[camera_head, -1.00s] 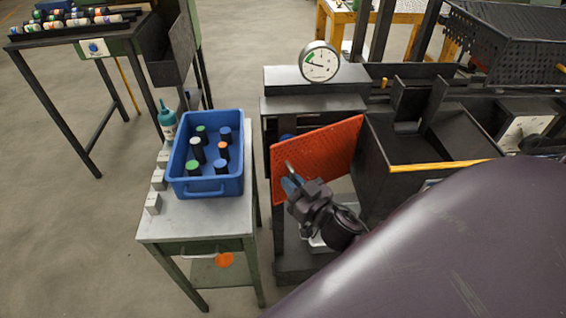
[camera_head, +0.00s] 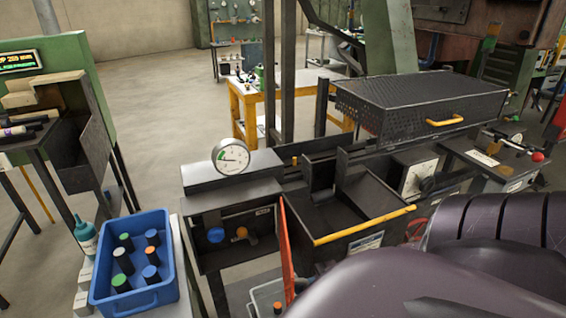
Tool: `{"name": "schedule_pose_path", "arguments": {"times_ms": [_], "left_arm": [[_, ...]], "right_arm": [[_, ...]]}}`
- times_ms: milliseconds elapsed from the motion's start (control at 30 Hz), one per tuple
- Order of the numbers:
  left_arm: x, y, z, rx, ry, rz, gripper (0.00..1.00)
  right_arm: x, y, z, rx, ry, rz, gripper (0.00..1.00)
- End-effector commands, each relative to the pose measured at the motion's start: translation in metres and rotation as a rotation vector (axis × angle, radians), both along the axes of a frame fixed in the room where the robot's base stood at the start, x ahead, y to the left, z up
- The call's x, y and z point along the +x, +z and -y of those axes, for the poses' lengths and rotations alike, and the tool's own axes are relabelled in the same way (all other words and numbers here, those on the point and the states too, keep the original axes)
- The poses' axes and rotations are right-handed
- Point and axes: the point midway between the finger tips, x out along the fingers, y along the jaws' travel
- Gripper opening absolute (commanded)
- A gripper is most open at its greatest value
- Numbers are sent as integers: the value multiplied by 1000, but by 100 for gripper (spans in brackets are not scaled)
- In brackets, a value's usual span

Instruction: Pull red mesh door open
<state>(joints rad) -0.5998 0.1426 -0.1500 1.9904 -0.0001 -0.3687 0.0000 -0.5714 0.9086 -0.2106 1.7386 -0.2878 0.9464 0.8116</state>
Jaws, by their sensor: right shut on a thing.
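The red mesh door (camera_head: 285,248) shows nearly edge-on, swung out from the front of the dark cabinet (camera_head: 192,208). The opening beside it is exposed, with a blue knob (camera_head: 216,235) and an orange-brown knob (camera_head: 242,232) inside. My right arm comes in from the lower right. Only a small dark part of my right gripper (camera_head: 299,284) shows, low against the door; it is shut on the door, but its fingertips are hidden. My left gripper is not in view.
A blue bin (camera_head: 133,299) with several capped cylinders stands on a side table at the lower left. A black hopper with a yellow front edge (camera_head: 365,226) is right of the door. A round gauge (camera_head: 231,157) stands on the cabinet. A pale grey tray (camera_head: 262,296) is low by the door.

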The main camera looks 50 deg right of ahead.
Motion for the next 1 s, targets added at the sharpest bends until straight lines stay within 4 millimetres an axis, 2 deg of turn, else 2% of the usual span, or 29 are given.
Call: {"name": "schedule_pose_path", "arguments": {"times_ms": [133, 400, 967, 1000], "left_arm": [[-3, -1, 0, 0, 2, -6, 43], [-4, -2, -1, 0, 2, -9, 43], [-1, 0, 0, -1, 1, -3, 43], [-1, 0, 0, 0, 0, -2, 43]], "right_arm": [[-12, 0, 17, -4, 91, -1, 0], [-24, -1, 35, -1, 80, -1, 0], [-26, -1, 39, -2, 78, -2, 0], [-26, -1, 39, -2, 78, -2, 18]]}}
